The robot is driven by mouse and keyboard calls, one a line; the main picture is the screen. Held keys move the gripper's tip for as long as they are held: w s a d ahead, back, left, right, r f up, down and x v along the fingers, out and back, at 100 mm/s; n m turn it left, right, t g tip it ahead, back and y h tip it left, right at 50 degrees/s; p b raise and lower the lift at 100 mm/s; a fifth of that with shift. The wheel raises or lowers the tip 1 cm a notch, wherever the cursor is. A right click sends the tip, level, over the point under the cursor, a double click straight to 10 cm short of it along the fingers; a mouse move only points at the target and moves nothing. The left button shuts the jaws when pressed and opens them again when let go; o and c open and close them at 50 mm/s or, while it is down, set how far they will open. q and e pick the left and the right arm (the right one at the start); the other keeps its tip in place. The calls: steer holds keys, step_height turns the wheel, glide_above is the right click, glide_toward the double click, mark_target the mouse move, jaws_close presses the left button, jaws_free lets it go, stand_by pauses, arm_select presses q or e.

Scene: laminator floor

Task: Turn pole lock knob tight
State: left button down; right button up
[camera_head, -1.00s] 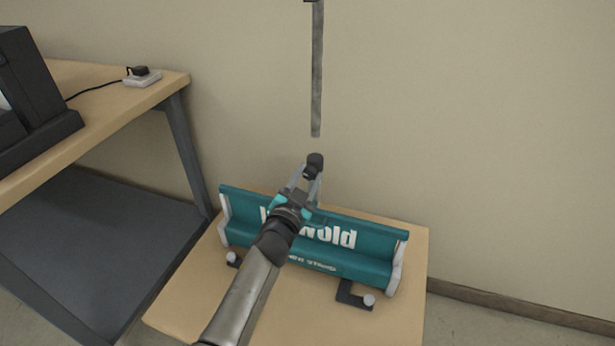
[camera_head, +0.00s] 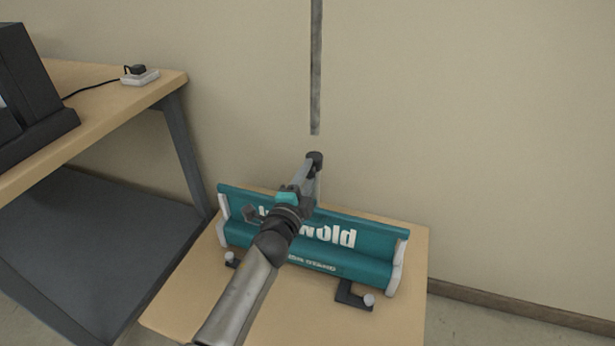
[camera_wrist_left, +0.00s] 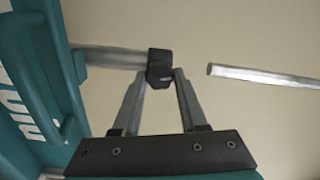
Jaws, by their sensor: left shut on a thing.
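The pole lock knob (camera_head: 315,158) is a small dark piece at the top of a short grey pole rising from the teal stand. In the left wrist view the dark collar and knob (camera_wrist_left: 160,66) sit at the end of the lower pole (camera_wrist_left: 112,58). My left gripper (camera_head: 313,167) is shut on the knob, with its two fingertips (camera_wrist_left: 160,79) on either side of it. A thin grey upper pole (camera_head: 316,70) stands in line above, with a visible gap between its lower end and the knob. My left arm hides part of the stand. My right gripper is not in view.
The teal lettered stand (camera_head: 370,240) with pale end plates sits on a small wooden table (camera_head: 400,318). A larger bench (camera_head: 110,100) at left carries a dark machine (camera_head: 30,95) and a white socket block (camera_head: 140,78). A plain wall is behind.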

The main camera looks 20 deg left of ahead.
arm_select(q)
steer(key=shift+f+m, duration=0.1)
steer(key=shift+m, duration=1)
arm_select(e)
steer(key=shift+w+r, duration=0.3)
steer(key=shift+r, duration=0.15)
arm_select(q)
steer(key=shift+c, duration=2.4)
jaws_free()
steer(key=shift+s, duration=0.55)
steer(key=s+p, duration=0.1)
steer(key=s, duration=1.3)
steer(key=shift+a+p, duration=0.3)
steer(key=shift+p, duration=0.05)
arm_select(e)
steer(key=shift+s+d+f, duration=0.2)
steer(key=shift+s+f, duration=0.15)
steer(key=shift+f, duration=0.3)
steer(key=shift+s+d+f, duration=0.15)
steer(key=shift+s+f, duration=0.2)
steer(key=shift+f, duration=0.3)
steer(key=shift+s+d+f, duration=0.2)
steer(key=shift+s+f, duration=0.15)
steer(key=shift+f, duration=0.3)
